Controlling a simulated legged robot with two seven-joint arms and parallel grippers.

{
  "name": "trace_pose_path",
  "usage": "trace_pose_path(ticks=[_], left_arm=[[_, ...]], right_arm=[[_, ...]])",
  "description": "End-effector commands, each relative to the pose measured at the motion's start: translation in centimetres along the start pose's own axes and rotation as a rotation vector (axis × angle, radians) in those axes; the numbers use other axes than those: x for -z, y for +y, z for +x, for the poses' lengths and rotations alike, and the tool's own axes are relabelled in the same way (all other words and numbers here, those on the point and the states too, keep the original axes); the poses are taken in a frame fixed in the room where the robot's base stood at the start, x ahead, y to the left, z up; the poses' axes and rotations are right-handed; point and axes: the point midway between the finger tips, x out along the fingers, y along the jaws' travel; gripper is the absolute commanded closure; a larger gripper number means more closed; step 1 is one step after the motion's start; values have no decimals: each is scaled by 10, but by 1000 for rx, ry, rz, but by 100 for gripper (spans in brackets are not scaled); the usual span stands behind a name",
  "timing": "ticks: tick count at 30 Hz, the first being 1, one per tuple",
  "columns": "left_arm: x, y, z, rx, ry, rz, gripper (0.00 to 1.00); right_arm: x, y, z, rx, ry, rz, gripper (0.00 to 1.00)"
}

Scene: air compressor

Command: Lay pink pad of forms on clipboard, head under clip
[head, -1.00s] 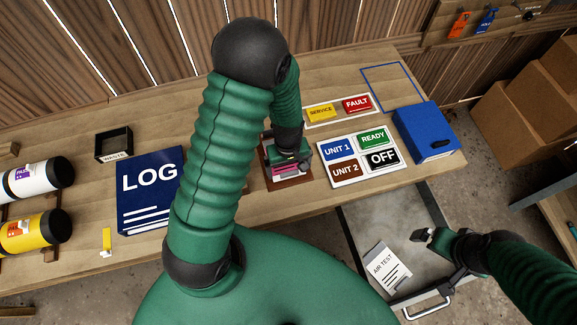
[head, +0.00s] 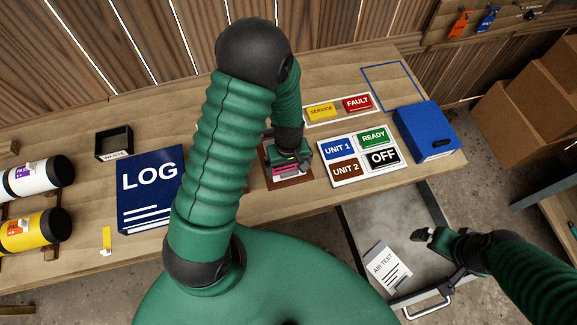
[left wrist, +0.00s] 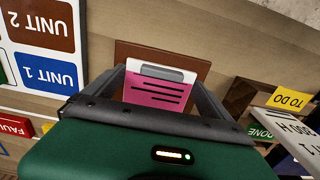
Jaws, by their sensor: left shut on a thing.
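The pink pad of forms (left wrist: 153,94), with dark printed lines and a white head strip, is between the fingers of my left gripper (left wrist: 160,78) in the left wrist view. The gripper is shut on it. A grey bar (left wrist: 162,72) lies across the white strip; I cannot tell whether it is the clip. The brown clipboard (left wrist: 135,52) shows beyond and beside the pad. In the head view the clipboard (head: 290,181) lies on the bench under my left gripper (head: 289,160), which partly hides the pad. My right gripper (head: 427,236) is over the open drawer, its jaw state unclear.
A sign board (head: 360,176) with coloured plates lies right of the clipboard. The blue LOG binder (head: 150,212) is left of my left arm. A blue box (head: 425,131) stands at the bench's right end. An AIR TEST pad (head: 385,270) lies in the drawer (head: 365,217).

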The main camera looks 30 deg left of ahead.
Motion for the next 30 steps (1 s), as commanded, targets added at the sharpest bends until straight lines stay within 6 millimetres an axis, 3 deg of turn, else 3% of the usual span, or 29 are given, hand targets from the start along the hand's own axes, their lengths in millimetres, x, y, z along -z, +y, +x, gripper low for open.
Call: trace_pose_path(ticks=[10,11,21,26,30], left_arm=[[0,0,5,0,0,0,59],[0,0,4,0,0,0,1],[1,1,-3,-2,3,0,0],[1,2,-38,-4,5,1,0],[1,2,-81,-6,6,2,0]], right_arm=[[-1,0,3,0,0,0,0],[-1,0,2,0,0,0,0],[0,0,2,0,0,0,0],[0,0,-1,0,0,0,0],[1,0,-4,0,0,0,0]])
